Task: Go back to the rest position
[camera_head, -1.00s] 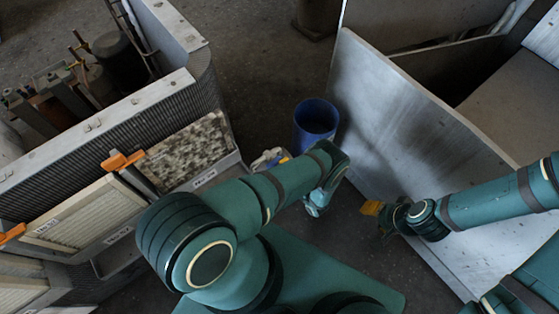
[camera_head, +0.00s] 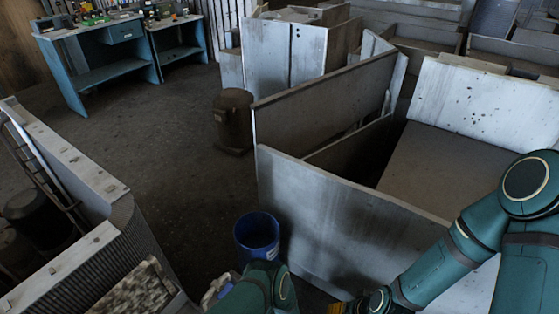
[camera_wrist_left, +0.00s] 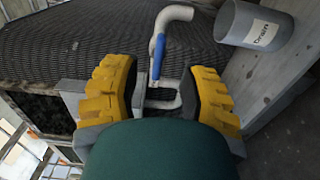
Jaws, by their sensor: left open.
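In the left wrist view my left gripper (camera_wrist_left: 163,98) is open, with its two yellow ridged fingers apart. A grey bent pipe with a blue handle (camera_wrist_left: 158,55) shows between and beyond the fingers; I cannot tell whether they touch it. In the head view my left arm (camera_head: 262,290) comes up at the bottom centre, and its gripper cannot be made out. My right arm (camera_head: 445,262) reaches in from the right. My right gripper (camera_head: 345,309) is at the bottom edge, partly cut off, so its opening cannot be judged.
A blue bin (camera_head: 257,238) stands beside a grey metal panel (camera_head: 330,225). A ribbed housing (camera_head: 130,235) is at the left. A dark drum (camera_head: 234,118) and a workbench (camera_head: 95,60) stand farther back. A grey cup marked "Drain" (camera_wrist_left: 255,25) is upper right in the wrist view.

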